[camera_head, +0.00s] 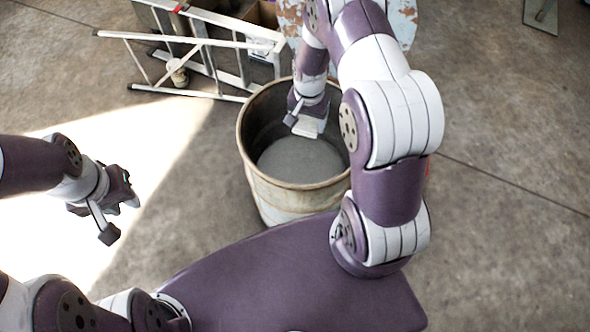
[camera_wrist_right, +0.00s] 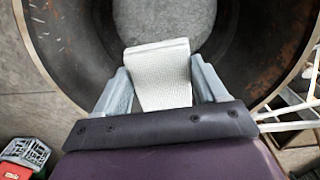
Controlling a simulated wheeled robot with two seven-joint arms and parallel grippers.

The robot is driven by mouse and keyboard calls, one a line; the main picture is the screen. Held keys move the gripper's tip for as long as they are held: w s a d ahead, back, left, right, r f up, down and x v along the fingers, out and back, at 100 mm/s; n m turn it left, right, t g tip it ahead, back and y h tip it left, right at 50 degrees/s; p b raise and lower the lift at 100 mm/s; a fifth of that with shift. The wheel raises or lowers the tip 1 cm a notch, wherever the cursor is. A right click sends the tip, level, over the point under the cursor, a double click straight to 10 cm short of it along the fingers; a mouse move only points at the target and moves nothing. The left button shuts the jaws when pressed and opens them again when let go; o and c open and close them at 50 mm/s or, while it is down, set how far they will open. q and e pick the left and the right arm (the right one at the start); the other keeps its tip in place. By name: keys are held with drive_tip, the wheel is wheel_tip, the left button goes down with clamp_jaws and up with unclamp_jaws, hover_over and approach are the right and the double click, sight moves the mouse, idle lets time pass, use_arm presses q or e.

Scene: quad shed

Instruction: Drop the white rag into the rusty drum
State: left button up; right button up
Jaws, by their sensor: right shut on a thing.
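The rusty drum (camera_head: 297,197) stands open-topped on the floor in front of me, with a grey bottom showing inside. My right gripper (camera_head: 307,125) reaches over the drum's mouth from the far side. In the right wrist view my right gripper (camera_wrist_right: 158,85) is shut on the white rag (camera_wrist_right: 160,72), which sticks out between its fingers over the drum's inside (camera_wrist_right: 80,50). The white rag also shows in the head view (camera_head: 308,127), partly hidden by the gripper. My left gripper (camera_head: 122,212) is empty above the sunlit floor at the left; its fingers look apart.
A folded metal ladder (camera_head: 190,62) lies behind the drum at the upper left, with a small can (camera_head: 178,72) by it.

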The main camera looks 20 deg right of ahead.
drive_tip(key=shift+f, duration=0.6)
use_arm(q)
drive_tip(key=shift+f, duration=0.5)
use_arm(e)
drive_tip(key=shift+r, duration=0.1)
drive_tip(key=o, duration=1.1)
drive_tip(key=shift+r, duration=0.1)
use_arm(q)
wheel_tip(320, 180, up, 3)
drive_tip(key=p, duration=0.2)
drive_tip(key=shift+f+p, duration=0.1)
drive_tip(key=shift+p, duration=0.25)
use_arm(e)
wheel_tip(320, 180, up, 12)
drive_tip(key=shift+r, duration=0.25)
